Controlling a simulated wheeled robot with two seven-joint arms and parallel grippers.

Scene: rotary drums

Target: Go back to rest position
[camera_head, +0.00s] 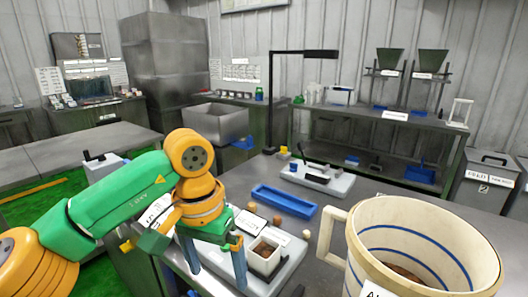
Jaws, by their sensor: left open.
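My left arm, green and orange, comes in from the left. Its gripper (214,272) points down over the near part of the dark metal table (320,225), fingers apart. A small white square cup (262,262) with brown material in it stands just right of the right finger. I cannot tell whether they touch. My right arm and gripper are not in view. A large cream jug (350,247) with blue stripes and a handle fills the lower right, close to the camera, with some brown material inside.
A blue tray (284,201) lies on the table behind the cup. A grey device (317,182) stands behind the tray. Small brown pieces (277,220) lie near the cup. A black lamp post (271,105) rises at the back. Hoppers (432,63) stand on the back bench.

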